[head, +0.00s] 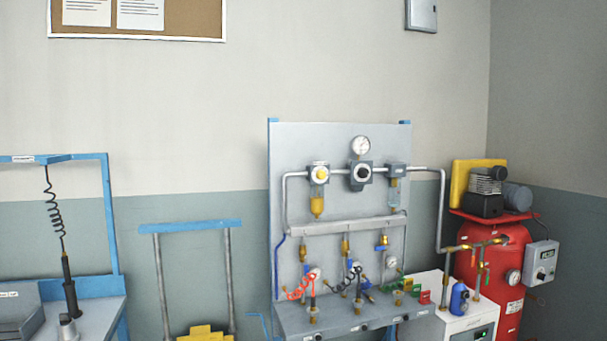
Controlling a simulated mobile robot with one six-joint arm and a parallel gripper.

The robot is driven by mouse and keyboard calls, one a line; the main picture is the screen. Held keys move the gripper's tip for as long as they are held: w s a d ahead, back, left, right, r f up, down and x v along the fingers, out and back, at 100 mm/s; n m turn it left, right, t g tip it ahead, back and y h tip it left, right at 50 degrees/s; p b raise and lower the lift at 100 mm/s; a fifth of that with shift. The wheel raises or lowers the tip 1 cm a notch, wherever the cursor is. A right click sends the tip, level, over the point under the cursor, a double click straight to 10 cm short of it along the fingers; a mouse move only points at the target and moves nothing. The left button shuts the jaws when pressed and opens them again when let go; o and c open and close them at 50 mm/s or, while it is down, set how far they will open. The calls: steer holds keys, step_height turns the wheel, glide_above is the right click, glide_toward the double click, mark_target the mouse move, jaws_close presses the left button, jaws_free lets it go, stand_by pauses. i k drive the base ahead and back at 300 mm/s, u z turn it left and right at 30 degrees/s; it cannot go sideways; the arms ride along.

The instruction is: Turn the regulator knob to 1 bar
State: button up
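The regulator knob (360,174) is a dark round knob on a grey block, mounted on the pipe across the upright grey panel (335,140). A round white pressure gauge (360,146) sits just above it; its needle reading is too small to tell. My gripper is not in the head view, so nothing of mine is seen touching the knob.
A filter unit (318,190) with an amber bowl is left of the regulator; another unit (396,185) is right. Coiled hoses (302,285) hang below. A red compressor tank (492,280) stands right. A blue-framed bench (95,300) stands left. Space before the knob looks clear.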

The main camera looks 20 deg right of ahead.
mark_target(362, 173)
steer(key=z, duration=0.55)
steer(key=i, duration=0.9)
steer(key=z, duration=0.55)
steer(key=i, duration=0.9)
steer(key=u, duration=0.35)
